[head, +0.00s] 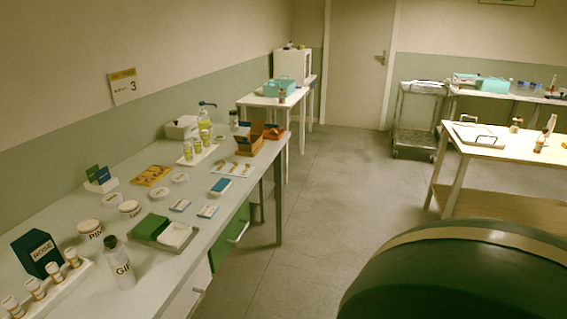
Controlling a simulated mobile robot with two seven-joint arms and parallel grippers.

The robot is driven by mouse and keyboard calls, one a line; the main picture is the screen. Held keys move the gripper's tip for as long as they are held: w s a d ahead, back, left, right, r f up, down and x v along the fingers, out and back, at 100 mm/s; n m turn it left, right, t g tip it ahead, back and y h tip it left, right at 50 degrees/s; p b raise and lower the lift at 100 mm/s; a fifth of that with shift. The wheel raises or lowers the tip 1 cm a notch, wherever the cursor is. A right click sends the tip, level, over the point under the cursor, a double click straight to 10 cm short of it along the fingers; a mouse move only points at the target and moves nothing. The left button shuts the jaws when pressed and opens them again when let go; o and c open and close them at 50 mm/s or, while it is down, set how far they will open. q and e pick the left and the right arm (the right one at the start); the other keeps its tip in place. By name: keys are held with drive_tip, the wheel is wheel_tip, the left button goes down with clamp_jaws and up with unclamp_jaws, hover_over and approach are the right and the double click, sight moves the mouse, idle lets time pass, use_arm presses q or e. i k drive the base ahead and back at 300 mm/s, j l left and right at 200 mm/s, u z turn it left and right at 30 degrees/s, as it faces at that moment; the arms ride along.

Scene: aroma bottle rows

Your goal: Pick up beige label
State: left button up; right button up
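I cannot single out a loose beige label on the long white table (100,290) at this distance. A yellow-orange printed flat piece (150,175) lies farther back. Several small bottles with pale labels (38,288) stand in a white rack at the near left. Several bottles with yellow-green contents (197,145) stand in a row near the far end. A beige sign with a 3 (123,87) is on the wall. Neither gripper is in view.
A white bottle marked GIF (119,262), a dark ROSE box (37,253), round tubs (90,229) and a green-and-white tray (163,232) crowd the near table. Grey floor (315,190) lies open to its right. Another table (480,148) stands at right.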

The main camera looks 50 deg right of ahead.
sight(223, 164)
drive_tip(key=i+l+z, duration=0.2)
drive_tip(key=l, duration=0.15)
drive_tip(key=i+l+z, duration=0.2)
drive_tip(key=l, duration=0.15)
drive_tip(key=l+z, duration=0.2)
drive_tip(key=i+l, duration=0.35)
drive_tip(key=l, duration=0.15)
drive_tip(key=i+l+z, duration=0.1)
drive_tip(key=i+l, duration=0.25)
drive_tip(key=l, duration=0.2)
